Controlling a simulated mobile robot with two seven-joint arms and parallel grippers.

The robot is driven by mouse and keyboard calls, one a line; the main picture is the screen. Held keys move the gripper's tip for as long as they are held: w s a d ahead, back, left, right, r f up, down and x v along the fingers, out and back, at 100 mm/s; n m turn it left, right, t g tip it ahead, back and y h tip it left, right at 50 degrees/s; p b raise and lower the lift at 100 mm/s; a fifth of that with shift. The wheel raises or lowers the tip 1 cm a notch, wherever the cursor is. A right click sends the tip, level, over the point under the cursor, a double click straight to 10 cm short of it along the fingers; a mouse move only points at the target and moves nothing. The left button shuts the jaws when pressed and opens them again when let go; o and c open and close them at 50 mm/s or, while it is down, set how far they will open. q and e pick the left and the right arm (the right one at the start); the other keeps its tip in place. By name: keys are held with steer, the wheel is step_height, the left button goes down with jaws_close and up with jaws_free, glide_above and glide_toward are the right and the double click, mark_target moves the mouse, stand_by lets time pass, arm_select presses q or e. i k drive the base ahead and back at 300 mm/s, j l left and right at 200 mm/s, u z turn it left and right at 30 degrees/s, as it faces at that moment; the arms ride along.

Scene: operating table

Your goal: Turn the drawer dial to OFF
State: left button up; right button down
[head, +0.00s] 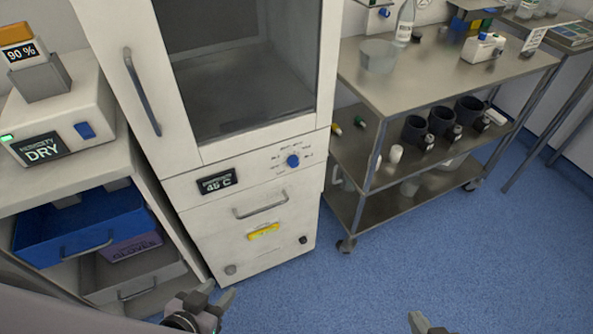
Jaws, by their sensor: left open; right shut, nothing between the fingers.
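The dial is a blue round knob (293,161) on the white front panel of the cabinet, above the drawer (262,228). Small labels ring it, too small to read, so I cannot tell its setting. A black display (216,181) reading "45 C" is to its left. My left gripper (219,292) is open and empty at the bottom of the view, below and left of the dial and apart from it. My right gripper (424,322) is shut and empty at the bottom edge, below and right of the dial, partly cut off.
The cabinet's glass door (240,70) has a vertical handle (141,92). The drawer has a bar handle (260,206) and a yellow label. A metal cart (400,90) with cups and bottles stands at right. Blue floor at right is clear.

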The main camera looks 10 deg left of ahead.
mark_target(293, 161)
steer(key=k+u, duration=0.15)
steer(key=k, duration=0.45)
steer(key=u, duration=1.2)
steer(key=i+l+u, duration=0.1)
steer(key=l+u, duration=0.3)
steer(key=i+l, duration=0.1)
steer(key=l, duration=1.8)
steer(key=i+l, duration=0.15)
steer(key=l, duration=0.75)
steer(key=i+l, duration=0.1)
steer(key=l, duration=0.85)
